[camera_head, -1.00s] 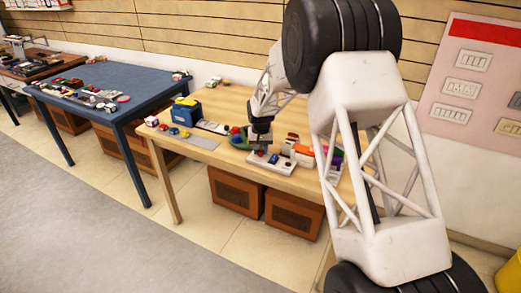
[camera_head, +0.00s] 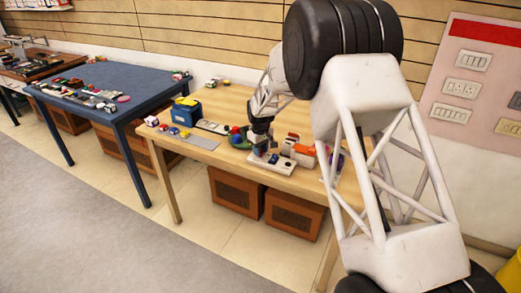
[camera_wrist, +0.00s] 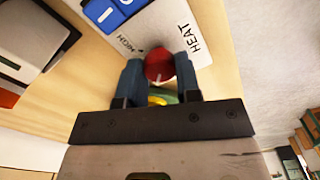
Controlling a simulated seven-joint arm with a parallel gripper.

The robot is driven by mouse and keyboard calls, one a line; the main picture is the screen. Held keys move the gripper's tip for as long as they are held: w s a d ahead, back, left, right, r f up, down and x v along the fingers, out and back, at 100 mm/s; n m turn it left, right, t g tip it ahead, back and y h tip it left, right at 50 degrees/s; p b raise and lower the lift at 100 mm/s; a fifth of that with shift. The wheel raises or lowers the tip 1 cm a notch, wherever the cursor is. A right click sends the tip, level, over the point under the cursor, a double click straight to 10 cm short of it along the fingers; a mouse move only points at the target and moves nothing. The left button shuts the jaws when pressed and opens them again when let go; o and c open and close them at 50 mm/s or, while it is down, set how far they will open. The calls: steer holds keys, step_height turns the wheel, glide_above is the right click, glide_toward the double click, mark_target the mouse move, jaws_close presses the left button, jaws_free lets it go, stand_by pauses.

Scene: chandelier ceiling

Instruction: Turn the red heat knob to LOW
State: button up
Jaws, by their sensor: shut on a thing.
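The red heat knob (camera_wrist: 159,65) sits on a white control panel (camera_wrist: 150,28) marked HEAT. A white mark shows on the knob's side towards my gripper. My gripper (camera_wrist: 159,60) is shut on the knob, with one blue-grey finger on each side. No LOW label can be made out. In the head view the panel (camera_head: 285,168) lies near the table's front edge, with my gripper (camera_head: 259,150) above its left part, hiding the knob.
A blue rocker switch (camera_wrist: 110,12) is on the same panel. An orange-and-white object (camera_head: 303,150) stands to its right. The back of the wooden table (camera_head: 250,100) is mostly clear.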

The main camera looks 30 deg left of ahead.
stand_by(0.4)
steer(key=o, duration=0.9)
steer(key=shift+r, duration=0.15)
steer(key=shift+r, duration=3.75)
